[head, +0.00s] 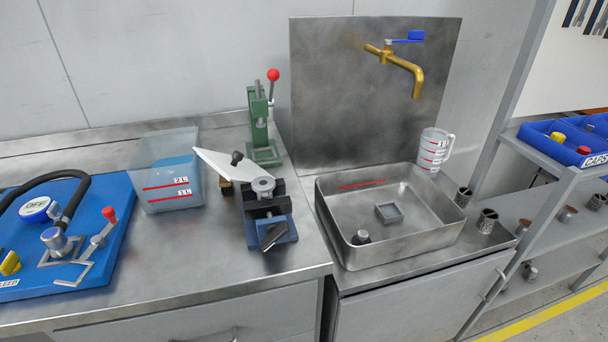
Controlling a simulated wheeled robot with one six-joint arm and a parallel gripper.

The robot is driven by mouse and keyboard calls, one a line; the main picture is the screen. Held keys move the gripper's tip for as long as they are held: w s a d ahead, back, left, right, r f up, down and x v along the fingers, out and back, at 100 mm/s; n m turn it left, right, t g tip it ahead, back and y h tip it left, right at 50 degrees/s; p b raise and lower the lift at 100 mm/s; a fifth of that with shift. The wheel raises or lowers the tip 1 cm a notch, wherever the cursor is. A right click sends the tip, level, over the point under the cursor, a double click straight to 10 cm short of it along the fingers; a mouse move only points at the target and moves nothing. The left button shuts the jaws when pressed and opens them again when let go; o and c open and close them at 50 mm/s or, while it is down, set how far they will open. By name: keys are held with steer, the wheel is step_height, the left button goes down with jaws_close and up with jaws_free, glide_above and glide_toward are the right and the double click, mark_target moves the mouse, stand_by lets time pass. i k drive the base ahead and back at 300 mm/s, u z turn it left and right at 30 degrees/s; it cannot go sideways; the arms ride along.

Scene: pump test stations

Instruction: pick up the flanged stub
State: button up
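A short grey metal piece with a round, flange-like top (263,185) stands upright at the jaws of a small blue and black vise (268,222) on the steel counter. It looks like the flanged stub, and its lower part is hidden by the jaws. From this view I cannot tell how tightly the jaws hold it. My gripper is not in view.
A pale plate (222,168) and a clear water container (168,185) stand left of the vise. A green press (262,130) stands behind it. A steel basin (440,236) lies to the right, under a brass tap (405,68). The counter front is clear.

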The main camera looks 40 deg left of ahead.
mark_target(263, 185)
steer(key=u, duration=0.25)
steer(key=i, duration=0.65)
steer(key=u, duration=0.95)
steer(key=i, duration=0.4)
steer(key=u, duration=0.55)
